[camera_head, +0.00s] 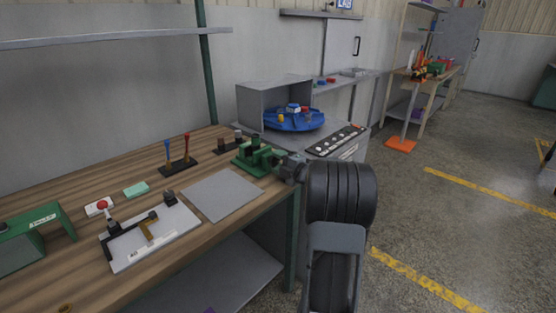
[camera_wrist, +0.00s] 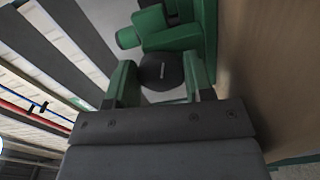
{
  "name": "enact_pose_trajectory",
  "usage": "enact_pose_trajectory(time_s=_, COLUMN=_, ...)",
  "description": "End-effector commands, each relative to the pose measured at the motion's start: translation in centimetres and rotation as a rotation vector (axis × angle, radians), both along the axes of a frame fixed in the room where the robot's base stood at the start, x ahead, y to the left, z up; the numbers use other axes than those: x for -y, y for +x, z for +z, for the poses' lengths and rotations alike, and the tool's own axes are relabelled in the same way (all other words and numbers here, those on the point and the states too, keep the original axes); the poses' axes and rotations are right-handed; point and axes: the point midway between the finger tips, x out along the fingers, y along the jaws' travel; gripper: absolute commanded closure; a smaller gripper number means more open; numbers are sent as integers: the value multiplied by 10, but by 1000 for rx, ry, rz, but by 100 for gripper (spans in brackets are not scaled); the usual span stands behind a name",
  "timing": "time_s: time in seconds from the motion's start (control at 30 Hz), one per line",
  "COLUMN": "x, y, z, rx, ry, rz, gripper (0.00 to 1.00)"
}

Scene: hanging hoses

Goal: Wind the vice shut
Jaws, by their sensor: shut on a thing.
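The green vice (camera_head: 256,157) stands at the right end of the wooden bench, with its screw end towards my arm. It also shows at the top of the wrist view (camera_wrist: 180,38). In the wrist view my gripper (camera_wrist: 160,70) has its two green-sided fingers on either side of a round black knob (camera_wrist: 161,74) next to the vice, and is shut on it. In the head view my gripper (camera_head: 292,168) is at the vice's right side, partly hidden by my dark arm. The gap between the vice jaws cannot be judged clearly.
A grey plate (camera_head: 222,194) lies left of the vice. A white board with a black track (camera_head: 150,236) and a stand with two levers (camera_head: 178,165) are farther left. A blue turntable (camera_head: 294,121) stands behind. The floor at right is open.

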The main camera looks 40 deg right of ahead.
Motion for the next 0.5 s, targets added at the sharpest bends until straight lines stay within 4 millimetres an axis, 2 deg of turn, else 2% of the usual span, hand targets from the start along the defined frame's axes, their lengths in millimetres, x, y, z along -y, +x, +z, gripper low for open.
enact_pose_trajectory(time_s=0.5, x=0, y=0, z=-2, rx=-20, ry=102, rz=-1, gripper=76)
